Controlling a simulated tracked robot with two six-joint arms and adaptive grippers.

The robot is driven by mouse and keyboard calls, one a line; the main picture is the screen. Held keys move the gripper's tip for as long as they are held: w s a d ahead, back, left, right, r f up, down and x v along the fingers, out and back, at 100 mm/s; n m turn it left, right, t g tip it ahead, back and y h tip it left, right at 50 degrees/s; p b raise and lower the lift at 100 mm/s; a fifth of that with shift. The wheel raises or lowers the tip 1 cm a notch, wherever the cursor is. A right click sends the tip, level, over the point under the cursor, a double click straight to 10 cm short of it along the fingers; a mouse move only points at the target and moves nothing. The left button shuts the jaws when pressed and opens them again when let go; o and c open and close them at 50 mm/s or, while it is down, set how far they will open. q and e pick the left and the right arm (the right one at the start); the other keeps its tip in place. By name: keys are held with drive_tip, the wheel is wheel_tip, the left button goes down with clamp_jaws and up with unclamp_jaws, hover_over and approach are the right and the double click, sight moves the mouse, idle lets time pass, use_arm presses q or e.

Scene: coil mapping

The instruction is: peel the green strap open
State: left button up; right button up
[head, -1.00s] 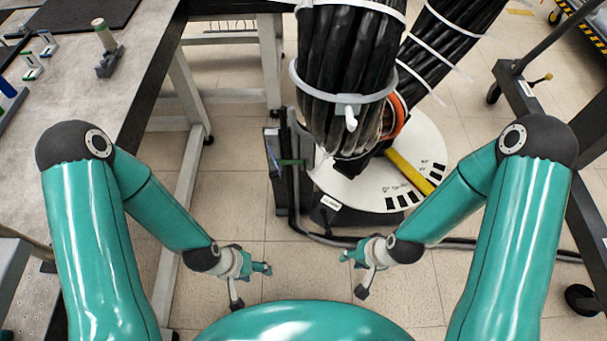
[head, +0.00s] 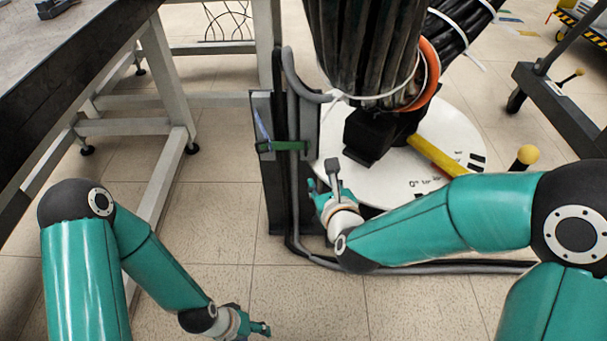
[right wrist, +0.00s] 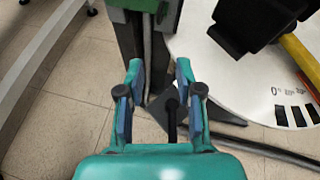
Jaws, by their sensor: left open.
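The green strap (head: 282,146) wraps the dark upright post (head: 272,200) and the grey hoses beside it, left of the white round plate. In the right wrist view the green strap (right wrist: 140,5) shows at the top edge, beyond the fingertips. My right gripper (head: 325,184) is just below and right of the strap, apart from it. My left gripper (head: 262,328) is low over the floor at the bottom, away from the strap, open and empty.
The white round plate (head: 452,125) carries a thick black cable bundle (head: 365,45) and a yellow bar (head: 432,155). A workbench (head: 75,65) stands at the left. A dark wheeled frame (head: 555,110) is at the right. Tiled floor (head: 215,215) is clear between bench and post.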

drive_tip(key=m, duration=0.1)
drive_tip(key=b, duration=0.3)
approach(306, 154)
drive_tip(key=x, duration=0.7)
drive_tip(key=shift+w+f, duration=0.2)
drive_tip(key=shift+w, duration=0.05)
drive_tip(key=shift+x, duration=0.8)
use_arm(q)
wheel_tip(306, 154, down, 4)
drive_tip(key=shift+f, duration=0.1)
use_arm(e)
drive_tip(key=shift+r, duration=0.1)
clamp_jaws()
